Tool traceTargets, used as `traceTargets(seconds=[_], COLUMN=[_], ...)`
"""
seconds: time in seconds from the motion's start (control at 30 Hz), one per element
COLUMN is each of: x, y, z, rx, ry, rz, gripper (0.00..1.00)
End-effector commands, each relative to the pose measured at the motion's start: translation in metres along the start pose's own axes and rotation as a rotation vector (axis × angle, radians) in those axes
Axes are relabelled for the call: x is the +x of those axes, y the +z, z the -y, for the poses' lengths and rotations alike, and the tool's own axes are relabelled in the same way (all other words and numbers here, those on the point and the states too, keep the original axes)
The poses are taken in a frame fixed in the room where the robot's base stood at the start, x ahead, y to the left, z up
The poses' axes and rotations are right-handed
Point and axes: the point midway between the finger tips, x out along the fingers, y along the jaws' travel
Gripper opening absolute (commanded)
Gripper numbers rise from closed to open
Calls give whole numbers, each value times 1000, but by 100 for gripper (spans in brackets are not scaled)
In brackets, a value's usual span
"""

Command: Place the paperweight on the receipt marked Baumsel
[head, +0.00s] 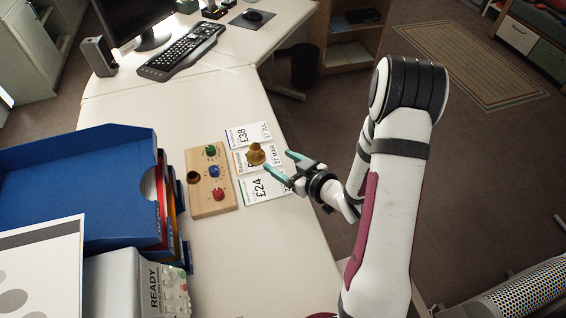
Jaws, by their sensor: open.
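The brass-coloured paperweight (256,154) stands upright on the middle one of three receipts in a column on the desk. The middle receipt (275,158) shows "27 MAR"; its name is partly hidden and too small to read surely. The upper receipt (255,135) reads £38 and the lower receipt (258,189) reads £24. My gripper (279,162) is open, with its teal fingertips apart, just right of the paperweight and low over the receipts. I cannot tell whether a fingertip touches the paperweight.
A wooden board (204,202) with green, blue and red knobs and a dark round spot lies left of the receipts. A blue letter tray (75,185) and a box marked READY (130,280) stand further left. A keyboard (182,52) is behind. The front desk is clear.

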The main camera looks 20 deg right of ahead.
Motion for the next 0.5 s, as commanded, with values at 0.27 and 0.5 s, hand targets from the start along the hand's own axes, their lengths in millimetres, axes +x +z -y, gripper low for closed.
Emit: traceTargets(seconds=[0.27, 0.5], x=[-44, -182], y=[-22, -33], z=[-35, 58], rx=[90, 535], ry=[299, 494], rz=[388, 847], gripper=[71, 71])
